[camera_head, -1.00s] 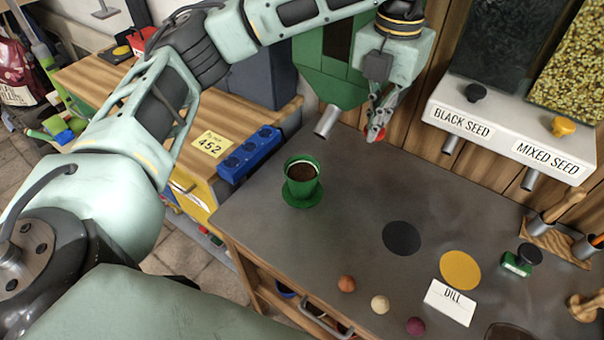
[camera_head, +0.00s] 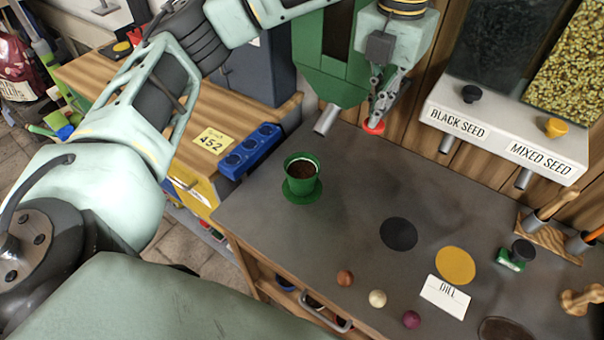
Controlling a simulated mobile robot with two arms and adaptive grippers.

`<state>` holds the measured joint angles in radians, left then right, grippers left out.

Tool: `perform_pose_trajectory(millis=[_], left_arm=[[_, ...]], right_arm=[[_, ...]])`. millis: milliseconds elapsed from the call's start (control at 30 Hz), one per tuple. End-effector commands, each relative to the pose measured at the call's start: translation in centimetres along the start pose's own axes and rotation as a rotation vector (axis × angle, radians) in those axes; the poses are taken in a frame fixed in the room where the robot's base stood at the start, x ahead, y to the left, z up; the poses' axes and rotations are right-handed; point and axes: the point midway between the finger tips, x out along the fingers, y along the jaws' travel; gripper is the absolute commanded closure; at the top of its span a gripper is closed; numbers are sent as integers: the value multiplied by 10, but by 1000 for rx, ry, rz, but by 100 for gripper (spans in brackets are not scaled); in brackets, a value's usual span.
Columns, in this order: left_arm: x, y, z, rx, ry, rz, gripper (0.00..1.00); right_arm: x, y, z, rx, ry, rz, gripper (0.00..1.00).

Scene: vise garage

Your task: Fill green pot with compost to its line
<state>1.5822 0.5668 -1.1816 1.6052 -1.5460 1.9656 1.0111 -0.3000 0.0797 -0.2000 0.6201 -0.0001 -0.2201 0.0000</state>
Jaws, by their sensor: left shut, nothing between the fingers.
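The green pot (camera_head: 301,187) stands upright on a green saucer on the grey bench. Brown compost (camera_head: 302,169) shows inside it, below the rim, with a pale line around the inner wall. A green hopper (camera_head: 322,76) with a metal spout (camera_head: 326,120) hangs behind and above the pot, its spout end apart from it. My left gripper (camera_head: 375,122) is shut and empty, pointing down to the right of the spout. A red round part (camera_head: 373,128) shows at its fingertips; whether they touch it I cannot tell. My right gripper is not in view.
Black and mixed seed dispensers (camera_head: 500,130) stand at the right. A black disc (camera_head: 398,233), a yellow disc (camera_head: 455,265), a DILL card (camera_head: 445,297) and small balls lie on the bench. A blue socket block (camera_head: 249,152) sits left. The bench's middle is clear.

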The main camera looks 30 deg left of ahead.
Motion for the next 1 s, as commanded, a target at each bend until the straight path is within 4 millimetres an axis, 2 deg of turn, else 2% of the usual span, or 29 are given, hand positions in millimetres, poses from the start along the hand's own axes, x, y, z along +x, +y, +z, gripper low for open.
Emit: perform_pose_trajectory(millis=[333, 833, 1000], left_arm=[[-5, 0, 0, 0, -1, 0, 100], [-54, 0, 0, 0, -1, 0, 100], [-61, 0, 0, 1, 1, -1, 100]], right_arm=[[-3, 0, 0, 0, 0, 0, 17], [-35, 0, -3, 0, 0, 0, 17], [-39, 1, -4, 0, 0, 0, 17]])
